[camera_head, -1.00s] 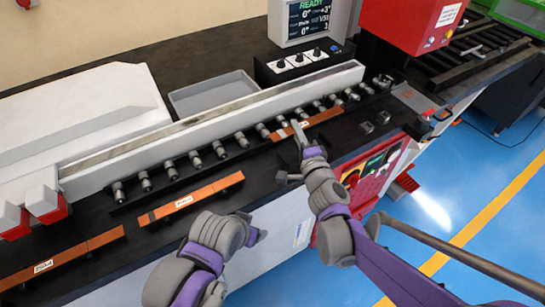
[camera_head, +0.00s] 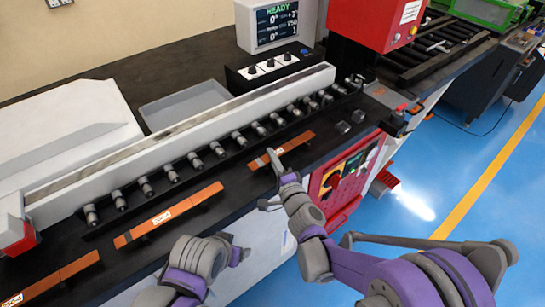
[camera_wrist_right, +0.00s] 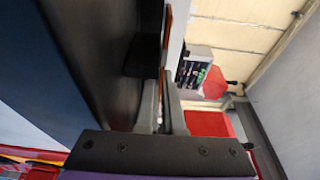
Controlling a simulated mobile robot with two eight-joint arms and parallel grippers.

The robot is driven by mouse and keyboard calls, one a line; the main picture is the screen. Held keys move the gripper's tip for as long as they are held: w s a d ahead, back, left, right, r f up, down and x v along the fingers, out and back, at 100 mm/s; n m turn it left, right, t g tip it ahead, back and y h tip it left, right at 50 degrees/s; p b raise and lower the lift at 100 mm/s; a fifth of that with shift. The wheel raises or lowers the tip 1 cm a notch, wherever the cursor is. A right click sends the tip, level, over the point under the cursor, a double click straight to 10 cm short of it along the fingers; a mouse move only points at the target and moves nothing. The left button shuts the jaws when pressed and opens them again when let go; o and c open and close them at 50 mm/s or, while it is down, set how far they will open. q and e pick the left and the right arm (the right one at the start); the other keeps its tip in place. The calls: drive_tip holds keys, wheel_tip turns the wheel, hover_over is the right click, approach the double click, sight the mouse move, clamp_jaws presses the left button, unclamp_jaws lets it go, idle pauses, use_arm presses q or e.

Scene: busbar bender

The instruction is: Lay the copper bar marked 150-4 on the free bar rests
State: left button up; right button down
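Three copper bars lie in a row along the dark bench top in the head view. The right bar (camera_head: 296,143) is the shortest; its label is covered by my fingers. The middle bar (camera_head: 190,202) and the left bar (camera_head: 70,269) carry white labels too small to read surely. My right gripper (camera_head: 274,159) is down at the right bar. In the right wrist view its fingers (camera_wrist_right: 163,110) are close together with an orange strip of the bar between them; they look shut on it. My left gripper (camera_head: 240,254) is low, off the bench front, apart from the bars; its fingers are unclear.
A row of grey rollers (camera_head: 196,160) and a long white rail (camera_head: 200,125) run behind the bars. Two small grey blocks (camera_head: 350,121) stand empty to the right. A grey tray (camera_head: 185,107), a control box and the red machine head (camera_head: 375,20) stand behind.

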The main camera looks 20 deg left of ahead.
drive_tip(key=c, duration=1)
unclamp_jaws()
drive_tip(key=shift+c, duration=0.2)
drive_tip(key=b+v, duration=0.1)
drive_tip(key=v, duration=1.1)
drive_tip(key=shift+s+r, duration=0.1)
drive_tip(key=shift+r, duration=0.05)
